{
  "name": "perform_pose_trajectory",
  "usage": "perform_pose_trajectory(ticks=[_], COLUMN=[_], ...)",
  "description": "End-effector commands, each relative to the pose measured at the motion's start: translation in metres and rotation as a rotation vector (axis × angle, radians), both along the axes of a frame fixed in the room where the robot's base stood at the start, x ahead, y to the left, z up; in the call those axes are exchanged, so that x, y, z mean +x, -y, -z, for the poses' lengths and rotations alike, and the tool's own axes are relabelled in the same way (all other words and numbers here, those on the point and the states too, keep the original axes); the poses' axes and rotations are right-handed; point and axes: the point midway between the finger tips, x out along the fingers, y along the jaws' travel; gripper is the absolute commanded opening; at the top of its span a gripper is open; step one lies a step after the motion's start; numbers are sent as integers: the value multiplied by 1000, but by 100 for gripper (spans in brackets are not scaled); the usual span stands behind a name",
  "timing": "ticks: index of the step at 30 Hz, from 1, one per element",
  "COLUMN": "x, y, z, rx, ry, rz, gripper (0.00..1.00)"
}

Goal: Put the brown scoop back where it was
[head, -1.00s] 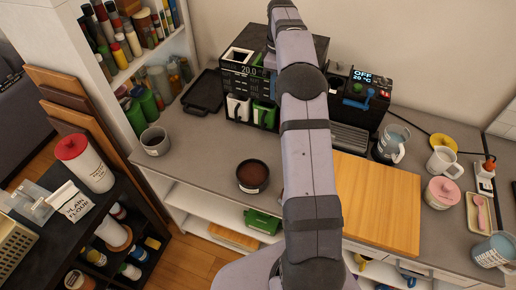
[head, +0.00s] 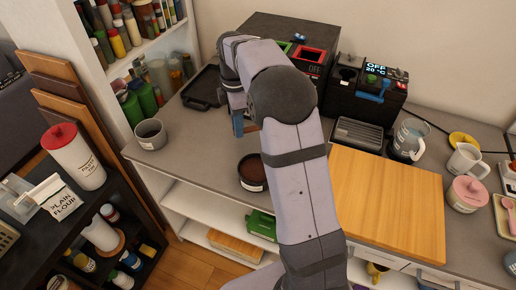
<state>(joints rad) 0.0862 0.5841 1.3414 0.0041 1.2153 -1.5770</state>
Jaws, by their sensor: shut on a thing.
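My gripper (head: 238,123) hangs low over the counter, in front of the black machine and behind the brown bowl. Its blue fingers show only partly past my arm. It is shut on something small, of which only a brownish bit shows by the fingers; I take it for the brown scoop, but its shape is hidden. No other brown scoop is visible.
The black machine (head: 312,60) with a red-rimmed opening stands behind my arm. A dark tray (head: 202,88) and grey cup (head: 151,134) are to the left. A wooden board (head: 390,205), glass jug (head: 408,140), white mug (head: 465,161) and pink-lidded jar (head: 466,194) are to the right.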

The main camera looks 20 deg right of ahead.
Motion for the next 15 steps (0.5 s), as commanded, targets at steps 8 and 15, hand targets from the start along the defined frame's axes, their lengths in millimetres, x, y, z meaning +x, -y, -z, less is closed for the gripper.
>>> perform_pose_trajectory(ticks=[8,15], x=[3,6], y=[1,1], z=[14,13], rx=[0,1], ry=[0,-1], rz=[-331,-463], gripper=[0,0])
